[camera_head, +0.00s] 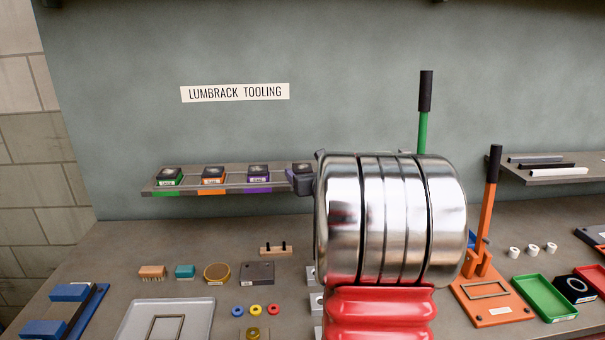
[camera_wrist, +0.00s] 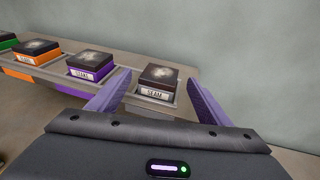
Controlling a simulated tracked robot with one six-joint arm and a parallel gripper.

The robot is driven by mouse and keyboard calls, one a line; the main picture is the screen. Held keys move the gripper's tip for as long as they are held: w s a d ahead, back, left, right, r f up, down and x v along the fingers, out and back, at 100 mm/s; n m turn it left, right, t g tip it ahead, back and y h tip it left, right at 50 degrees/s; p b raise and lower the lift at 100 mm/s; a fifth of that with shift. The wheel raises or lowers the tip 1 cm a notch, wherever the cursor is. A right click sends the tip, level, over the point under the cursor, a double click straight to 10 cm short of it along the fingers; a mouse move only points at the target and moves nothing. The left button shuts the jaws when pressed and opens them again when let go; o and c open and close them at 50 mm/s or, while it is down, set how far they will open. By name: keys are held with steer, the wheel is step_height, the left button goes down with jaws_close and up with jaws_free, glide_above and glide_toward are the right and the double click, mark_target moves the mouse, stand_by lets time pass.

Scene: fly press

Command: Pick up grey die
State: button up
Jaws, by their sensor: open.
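The grey die (camera_wrist: 158,78) is a dark block with a pale label and a round mark on top. It sits in a grey-edged place at the right end of the wall shelf. My gripper (camera_wrist: 158,84) is open, with one purple finger on each side of the die and visible gaps between.
Purple (camera_head: 258,173), orange (camera_head: 213,174) and green (camera_head: 170,175) dies stand in a row to the left on the shelf (camera_head: 151,186). The wall is close behind. The bench below holds a pale tray (camera_head: 135,325), an orange lever press (camera_head: 488,285) and a green tray (camera_head: 544,298).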

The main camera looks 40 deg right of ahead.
steer(key=shift+x, duration=0.8)
steer(key=c, duration=1.8)
steer(key=shift+r, duration=0.15)
